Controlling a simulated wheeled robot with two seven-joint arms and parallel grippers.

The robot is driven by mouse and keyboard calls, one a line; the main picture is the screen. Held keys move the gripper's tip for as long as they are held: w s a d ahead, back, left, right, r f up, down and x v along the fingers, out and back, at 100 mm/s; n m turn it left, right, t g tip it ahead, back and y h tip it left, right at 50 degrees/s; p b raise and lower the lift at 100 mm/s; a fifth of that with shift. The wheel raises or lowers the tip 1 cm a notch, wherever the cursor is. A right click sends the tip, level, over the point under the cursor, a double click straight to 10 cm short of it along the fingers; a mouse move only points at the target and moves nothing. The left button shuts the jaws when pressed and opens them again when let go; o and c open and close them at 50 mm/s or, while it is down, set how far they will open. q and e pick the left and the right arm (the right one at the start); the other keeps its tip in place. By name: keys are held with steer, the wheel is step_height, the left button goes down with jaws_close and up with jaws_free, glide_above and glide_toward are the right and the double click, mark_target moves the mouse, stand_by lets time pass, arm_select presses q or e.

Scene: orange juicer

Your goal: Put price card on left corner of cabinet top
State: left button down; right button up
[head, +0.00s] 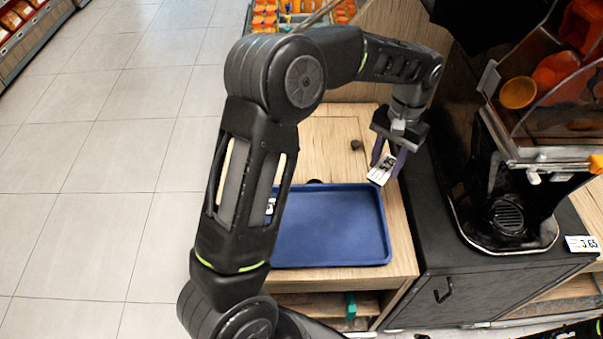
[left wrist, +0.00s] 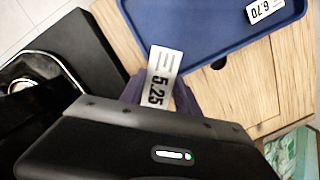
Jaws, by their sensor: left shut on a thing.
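My left gripper (head: 389,158) is shut on a small white price card (head: 382,170). It holds the card above the wooden cabinet top (head: 330,140), near its right edge and the black cabinet (head: 430,230). In the left wrist view the held price card (left wrist: 162,76) reads 5.25 and sticks out from between the fingers. The black cabinet (left wrist: 88,50) is at the left there, beside the wooden top (left wrist: 205,85).
A blue tray (head: 335,225) lies on the wooden cabinet. A second card (left wrist: 267,10), reading 6.70, lies in it. The juicer (head: 505,205) stands on the black cabinet, with a 3.65 card (head: 582,243) at its right front. Open tiled floor is at the left.

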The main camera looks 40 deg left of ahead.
arm_select(q)
steer(key=shift+a+f, duration=0.15)
steer(key=shift+a, duration=0.2)
arm_select(e)
steer(key=shift+o, duration=1.4)
steer(key=shift+f, duration=0.25)
steer(key=o, duration=0.6)
step_height(320, 180, down, 5)
steer(key=b, duration=0.5)
steer(key=shift+f+b, duration=0.15)
steer(key=shift+b, duration=0.25)
steer(key=o, duration=0.5)
step_height(320, 180, down, 2)
steer(key=shift+f+b, duration=0.15)
steer(key=shift+b, duration=1)
steer(key=shift+c, duration=0.2)
steer(key=shift+o, duration=0.3)
arm_select(q)
steer(key=s+a+f+n, duration=0.1)
steer(key=a+n, duration=0.1)
steer(key=a, duration=0.4)
steer(key=s+a+f+n, duration=0.1)
steer(key=a+n, duration=0.2)
steer(key=a, duration=0.4)
steer(key=s+a+f+n+h, duration=0.1)
steer(key=a+n, duration=0.2)
steer(key=a, duration=0.4)
steer(key=shift+s+a, duration=0.2)
steer(key=shift+s, duration=0.1)
